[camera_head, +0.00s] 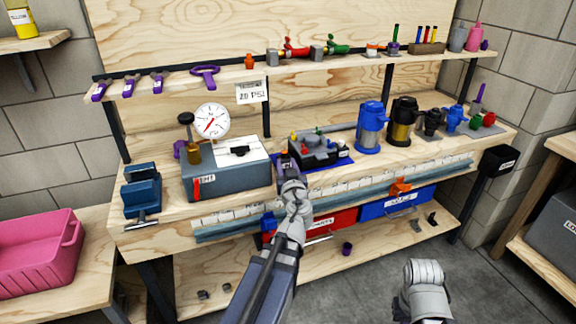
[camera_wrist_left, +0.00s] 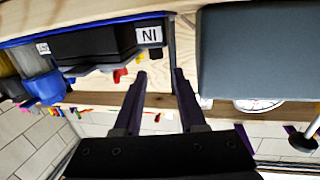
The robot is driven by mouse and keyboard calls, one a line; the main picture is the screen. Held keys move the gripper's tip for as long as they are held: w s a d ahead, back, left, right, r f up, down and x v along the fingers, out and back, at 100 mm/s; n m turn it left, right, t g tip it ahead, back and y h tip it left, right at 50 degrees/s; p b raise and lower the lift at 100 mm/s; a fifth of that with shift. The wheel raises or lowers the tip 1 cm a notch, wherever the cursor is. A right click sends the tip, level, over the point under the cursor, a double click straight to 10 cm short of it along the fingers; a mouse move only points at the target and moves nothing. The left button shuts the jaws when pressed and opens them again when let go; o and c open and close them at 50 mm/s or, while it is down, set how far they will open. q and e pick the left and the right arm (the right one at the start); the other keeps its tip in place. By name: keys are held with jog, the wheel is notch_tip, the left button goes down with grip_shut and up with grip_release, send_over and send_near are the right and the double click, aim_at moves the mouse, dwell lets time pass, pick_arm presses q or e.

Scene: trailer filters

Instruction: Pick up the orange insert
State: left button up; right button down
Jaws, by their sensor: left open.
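Several orange things show in the head view, and I cannot tell for sure which is the insert. A small orange piece (camera_head: 249,61) stands on the upper shelf, left of centre. An orange clamp-like piece (camera_head: 400,187) sits at the bench's front edge. My left gripper (camera_head: 285,162) is over the bench, between the grey gauge box and the black block, well below the shelf. In the left wrist view, the left gripper (camera_wrist_left: 160,75) has its two dark fingers apart with nothing between them. My right gripper is not visible.
The grey gauge box (camera_head: 228,172) stands left of the gripper. The black block (camera_head: 318,150) on a blue mat is close on its right. Blue (camera_head: 370,127) and black (camera_head: 403,122) canisters stand farther right. The upper shelf (camera_head: 220,72) overhangs the back.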

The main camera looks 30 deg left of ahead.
aim_at(285, 154)
pick_arm(q)
jog(key=shift+w+a+f+t+b, duration=0.2)
jog(key=shift+w+f+t+b, duration=0.1)
jog(key=shift+f+t+b, duration=0.15)
jog(key=shift+w+r, duration=0.1)
jog(key=shift+r, duration=0.05)
jog(key=shift+w, duration=0.1)
jog(key=shift+f+x, duration=0.2)
jog(key=shift+x, duration=3.65)
jog(key=shift+c, duration=0.2)
grip_shut()
